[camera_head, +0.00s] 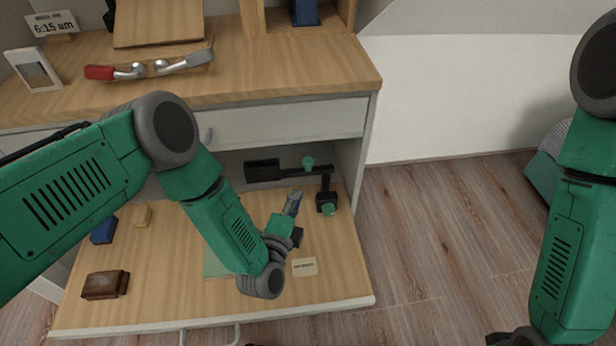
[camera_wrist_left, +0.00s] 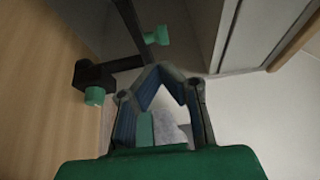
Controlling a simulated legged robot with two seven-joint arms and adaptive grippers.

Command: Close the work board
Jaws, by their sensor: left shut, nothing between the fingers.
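The work board (camera_head: 200,308) is a pale wooden panel lying flat and open, extending out from below the desk's white drawer front. A grey bar handle (camera_head: 210,335) shows at its front edge. My left gripper (camera_head: 292,203) is over the right part of the board, beside a black bracket with green knobs (camera_head: 327,200). In the left wrist view its fingertips (camera_wrist_left: 162,70) meet with nothing between them, and the bracket (camera_wrist_left: 95,75) is to their left. Of my right gripper, only a dark part (camera_head: 512,339) shows at the bottom edge.
On the board lie a brown box (camera_head: 106,285), a blue block (camera_head: 104,230), a small wooden block (camera_head: 142,215), a green sheet (camera_head: 217,265) and a card (camera_head: 304,267). The desk top (camera_head: 290,70) overhangs the back. Floor (camera_head: 420,230) at right is clear.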

